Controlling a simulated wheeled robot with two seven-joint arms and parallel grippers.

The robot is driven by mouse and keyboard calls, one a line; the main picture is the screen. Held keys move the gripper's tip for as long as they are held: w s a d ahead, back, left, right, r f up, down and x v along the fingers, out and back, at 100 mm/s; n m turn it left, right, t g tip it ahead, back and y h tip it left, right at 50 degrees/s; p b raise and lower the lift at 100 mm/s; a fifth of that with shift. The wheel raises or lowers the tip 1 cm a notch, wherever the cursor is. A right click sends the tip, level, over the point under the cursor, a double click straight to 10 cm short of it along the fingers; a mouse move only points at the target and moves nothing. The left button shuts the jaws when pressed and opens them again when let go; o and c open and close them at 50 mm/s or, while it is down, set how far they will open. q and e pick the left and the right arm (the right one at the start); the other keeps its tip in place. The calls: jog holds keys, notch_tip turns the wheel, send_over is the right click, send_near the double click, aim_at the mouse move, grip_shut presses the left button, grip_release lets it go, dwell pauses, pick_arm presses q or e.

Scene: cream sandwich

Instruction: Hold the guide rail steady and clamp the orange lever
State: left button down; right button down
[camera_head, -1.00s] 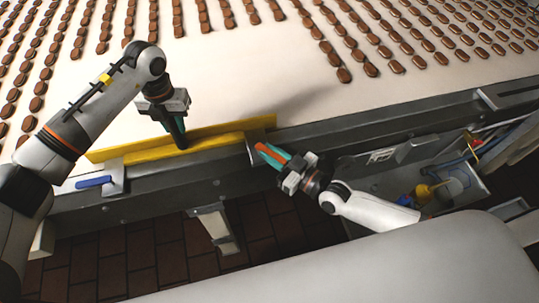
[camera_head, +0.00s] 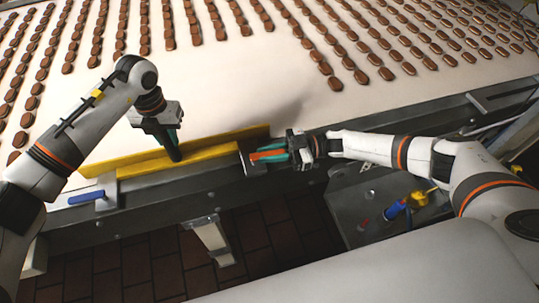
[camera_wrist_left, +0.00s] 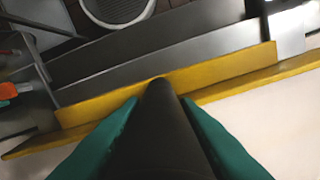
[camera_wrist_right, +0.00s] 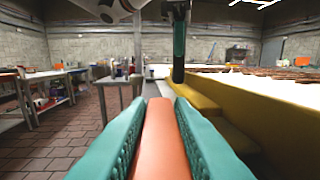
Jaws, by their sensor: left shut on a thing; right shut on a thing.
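The yellow guide rail (camera_head: 205,153) lies along the near edge of the white conveyor. My left gripper (camera_head: 174,155) points down at the middle of the rail, shut on a dark upright post (camera_wrist_left: 160,120) that stands at the rail. The orange lever (camera_head: 268,154) is at the rail's right end, by a grey metal bracket (camera_head: 247,160). My right gripper (camera_head: 285,154) comes in from the right, shut on the orange lever, which shows between its teal fingers in the right wrist view (camera_wrist_right: 163,140). A blue lever (camera_head: 86,197) sits on the bracket at the rail's left end.
Rows of brown cream sandwiches (camera_head: 340,50) lie on the white belt (camera_head: 240,85) beyond the rail. A grey tray (camera_head: 370,195) with coloured tools hangs below the conveyor at right. A pale surface (camera_head: 370,265) fills the foreground.

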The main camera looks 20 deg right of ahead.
pick_arm(q)
jog(key=shift+d, duration=0.1)
pick_arm(e)
jog(key=shift+w+n+g, duration=0.2)
jog(key=shift+n+g, duration=0.4)
jog(key=shift+g, duration=0.3)
jog(key=shift+r, duration=0.1)
jog(key=c, duration=1.3)
grip_release()
pick_arm(q)
jog(key=shift+f, duration=0.1)
pick_arm(e)
jog(key=d, duration=1.2)
pick_arm(q)
jog(key=c, duration=0.9)
grip_release()
jog(key=shift+c, duration=0.2)
